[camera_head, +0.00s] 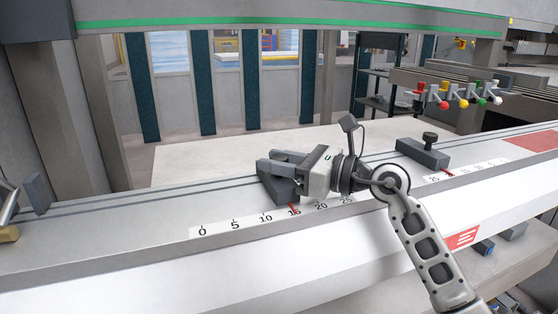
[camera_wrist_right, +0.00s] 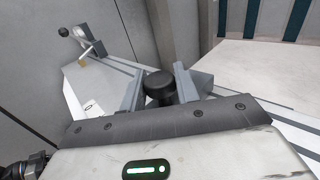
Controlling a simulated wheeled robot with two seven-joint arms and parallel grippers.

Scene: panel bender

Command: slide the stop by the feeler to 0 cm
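The stop by the feeler (camera_head: 280,190) is a dark grey block on the rail, with its red pointer (camera_head: 293,209) at about 15 on the scale (camera_head: 235,224). The feeler (camera_head: 10,212), a grey lever with a brass-coloured foot, stands at the far left; it also shows in the right wrist view (camera_wrist_right: 85,45). My right gripper (camera_head: 272,162) reaches over the stop from the right. In the right wrist view its fingers lie against both sides of the stop's black knob (camera_wrist_right: 158,86). The knob is hidden in the head view. My left gripper is not in view.
A second stop (camera_head: 423,153) with a black knob stands farther right on the rail. A grey upright plate (camera_head: 37,193) stands near the feeler, beyond the 0 mark. The rail between the held stop and 0 is clear. Coloured-knob levers (camera_head: 460,98) are at the back right.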

